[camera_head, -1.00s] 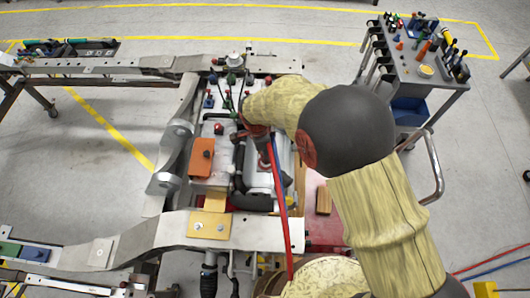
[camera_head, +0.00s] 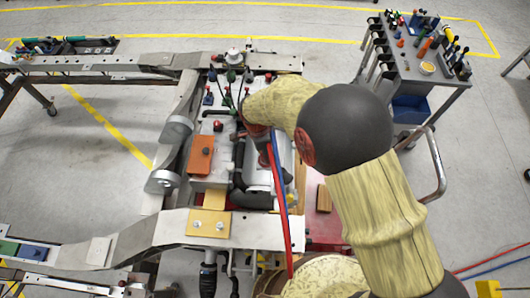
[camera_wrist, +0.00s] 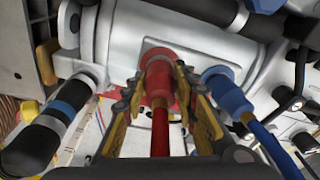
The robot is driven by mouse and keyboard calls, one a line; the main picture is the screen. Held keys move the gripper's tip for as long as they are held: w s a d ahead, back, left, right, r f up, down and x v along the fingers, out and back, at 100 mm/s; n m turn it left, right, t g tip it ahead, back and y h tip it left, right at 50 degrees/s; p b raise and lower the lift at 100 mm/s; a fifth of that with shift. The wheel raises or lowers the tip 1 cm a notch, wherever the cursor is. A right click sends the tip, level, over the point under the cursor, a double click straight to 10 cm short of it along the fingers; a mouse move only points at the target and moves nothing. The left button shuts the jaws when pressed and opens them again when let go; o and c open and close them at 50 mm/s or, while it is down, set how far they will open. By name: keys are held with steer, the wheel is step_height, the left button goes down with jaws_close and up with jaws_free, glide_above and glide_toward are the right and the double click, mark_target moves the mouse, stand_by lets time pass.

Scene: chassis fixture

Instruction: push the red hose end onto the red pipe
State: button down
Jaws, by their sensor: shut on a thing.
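In the wrist view my gripper (camera_wrist: 161,108) is shut on the red hose end (camera_wrist: 158,86), with one finger on each side. The red hose (camera_wrist: 160,135) runs from it toward the camera. Directly ahead is the red pipe (camera_wrist: 157,54) on a pale metal housing, its red collar showing just beyond the fingertips. The hose end is in line with it and looks close or touching; I cannot tell how far it is on. In the head view the red hose (camera_head: 283,217) hangs below my wrist, and my arm hides the fingers and pipe.
A blue hose end (camera_wrist: 226,88) sits on the housing just right of my gripper, with its blue hose running down right. A black-and-blue cylinder (camera_wrist: 52,124) lies to the left. In the head view a tool cart (camera_head: 420,70) stands at right.

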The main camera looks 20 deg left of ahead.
steer(key=shift+f+b, duration=0.3)
steer(key=shift+f, duration=0.15)
steer(key=c, duration=1.3)
jaws_free()
steer(key=shift+r+p, duration=1.25)
steer(key=shift+r, duration=1.75)
steer(key=shift+r, duration=0.1)
